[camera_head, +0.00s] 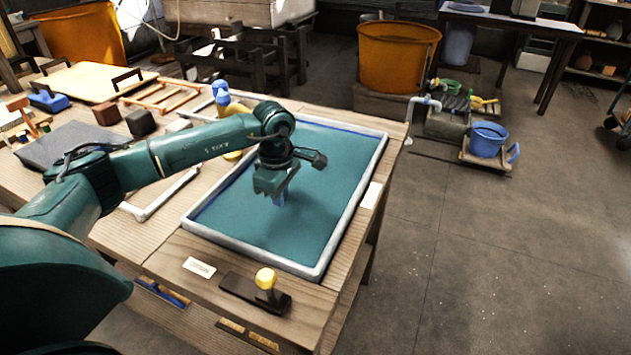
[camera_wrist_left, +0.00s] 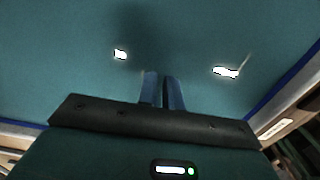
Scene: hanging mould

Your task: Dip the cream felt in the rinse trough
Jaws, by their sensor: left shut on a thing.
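My left gripper (camera_head: 281,198) points down over the teal area of the large white-rimmed rectangle (camera_head: 323,268) on the wooden table. I take this for the rinse trough, but cannot tell its depth. In the left wrist view the blue fingers (camera_wrist_left: 163,88) are close together, with a thin dark gap between them. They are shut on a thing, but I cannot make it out. The fingertips are at or close to the teal surface; contact is not clear. I cannot pick out the cream felt in either view. My right gripper is out of view.
A blue-topped bottle (camera_head: 221,92) stands behind my arm. An orange tub (camera_head: 398,55) and a blue bucket (camera_head: 487,140) stand beyond the table. The floor at the right is clear.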

